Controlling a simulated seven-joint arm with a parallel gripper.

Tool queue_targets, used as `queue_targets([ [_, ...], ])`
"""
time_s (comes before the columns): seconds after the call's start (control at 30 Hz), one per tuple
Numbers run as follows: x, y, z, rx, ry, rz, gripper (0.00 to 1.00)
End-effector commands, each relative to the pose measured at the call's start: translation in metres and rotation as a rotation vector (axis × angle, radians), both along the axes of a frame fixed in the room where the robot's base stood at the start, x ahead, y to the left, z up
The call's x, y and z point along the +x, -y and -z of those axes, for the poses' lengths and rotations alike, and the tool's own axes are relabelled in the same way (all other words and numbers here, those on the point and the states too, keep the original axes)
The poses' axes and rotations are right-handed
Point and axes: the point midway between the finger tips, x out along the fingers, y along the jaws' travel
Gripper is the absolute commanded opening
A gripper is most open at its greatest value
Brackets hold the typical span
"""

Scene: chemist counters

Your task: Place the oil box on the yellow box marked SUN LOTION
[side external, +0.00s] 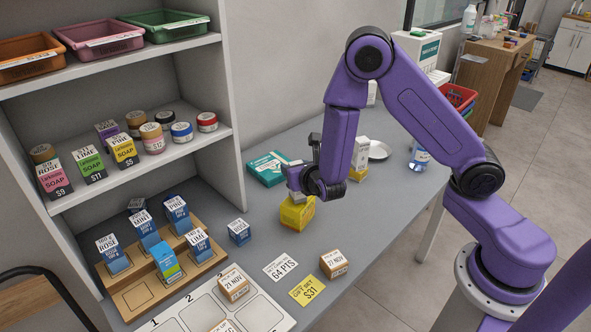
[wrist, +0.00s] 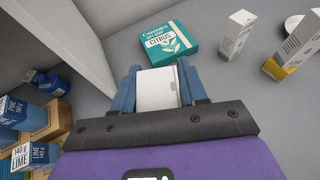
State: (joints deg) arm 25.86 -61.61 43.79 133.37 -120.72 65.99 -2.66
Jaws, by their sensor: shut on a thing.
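My gripper (side external: 299,187) is shut on a small pale box (wrist: 157,88), which sits between the two blue fingers in the wrist view; its label cannot be read, so I cannot confirm it is the oil box. In the side view the held box is mostly hidden by the gripper. A yellow box (side external: 297,214) stands on the counter directly below my gripper. Its marking is too small to read. I cannot tell whether the held box touches its top. The yellow box is hidden behind the gripper in the wrist view.
A teal citrus box (wrist: 165,38) lies flat behind the gripper. White cartons (wrist: 237,35), one with a yellow base, stand to the right near a white dish (side external: 378,151). A wooden stepped rack (side external: 150,292) with blue boxes is at left. Price cards (side external: 281,267) lie in front.

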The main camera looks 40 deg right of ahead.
Motion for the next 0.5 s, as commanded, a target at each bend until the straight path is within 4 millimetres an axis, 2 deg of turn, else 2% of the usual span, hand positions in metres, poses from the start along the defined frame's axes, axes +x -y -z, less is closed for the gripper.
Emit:
queue_targets([
  [0.47, -0.0003, 0.0, 0.0069, 0.0, 0.001, 0.0, 0.12],
  [0.5, -0.0003, -0.0001, 0.0069, 0.0, 0.001, 0.0, 0.49],
])
